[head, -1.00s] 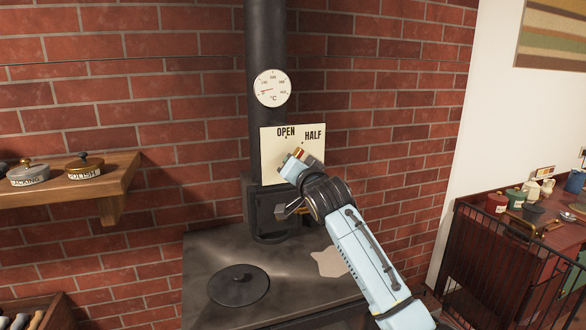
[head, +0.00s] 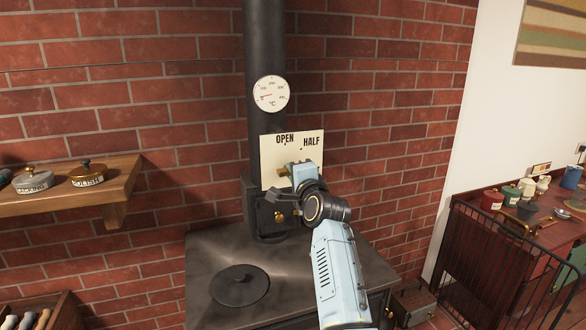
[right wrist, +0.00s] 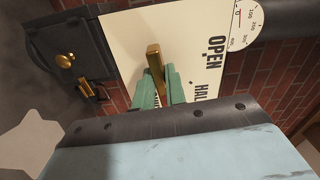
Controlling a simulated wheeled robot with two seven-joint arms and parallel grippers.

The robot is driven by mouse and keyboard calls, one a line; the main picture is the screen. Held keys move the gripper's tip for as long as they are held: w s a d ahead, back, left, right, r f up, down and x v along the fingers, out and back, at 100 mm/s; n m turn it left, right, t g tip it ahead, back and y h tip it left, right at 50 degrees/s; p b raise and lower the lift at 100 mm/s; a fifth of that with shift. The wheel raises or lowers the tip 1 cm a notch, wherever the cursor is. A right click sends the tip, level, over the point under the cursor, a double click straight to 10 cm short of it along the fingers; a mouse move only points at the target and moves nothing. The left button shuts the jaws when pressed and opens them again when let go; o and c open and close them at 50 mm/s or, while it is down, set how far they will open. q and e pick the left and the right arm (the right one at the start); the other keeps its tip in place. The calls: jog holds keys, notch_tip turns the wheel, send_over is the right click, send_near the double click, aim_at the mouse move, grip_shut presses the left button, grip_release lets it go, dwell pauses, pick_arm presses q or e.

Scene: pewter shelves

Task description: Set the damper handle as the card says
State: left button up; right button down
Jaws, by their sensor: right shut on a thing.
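A cream plate (head: 272,152) marked OPEN and HALF stands in front of the black stove pipe. The brass damper handle (right wrist: 154,58) shows in the right wrist view against this plate, between my right gripper's green fingers. My right gripper (head: 287,170) is shut on the handle; it also shows in the right wrist view (right wrist: 160,88). My gripper and wrist hide much of the handle and the plate's lower right in the head view. Any further marking there is hidden. No card with a readable instruction shows. My left gripper is out of view.
A round dial in °C (head: 270,94) sits on the pipe (head: 266,40). Below is a dark stove top (head: 212,262) with a round lid (head: 239,286). A wooden shelf (head: 120,188) with labelled pots is at left. A black rail (head: 480,250) fronts a red cabinet at right.

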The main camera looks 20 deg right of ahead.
jog(key=shift+f+m, duration=0.1)
jog(key=shift+m, duration=0.5)
jog(key=c, duration=1.4)
grip_release()
jog(key=shift+c, duration=0.2)
jog(key=shift+s, duration=0.1)
jog(key=s, duration=0.7)
jog(key=shift+s, duration=0.2)
jog(key=shift+d, duration=0.1)
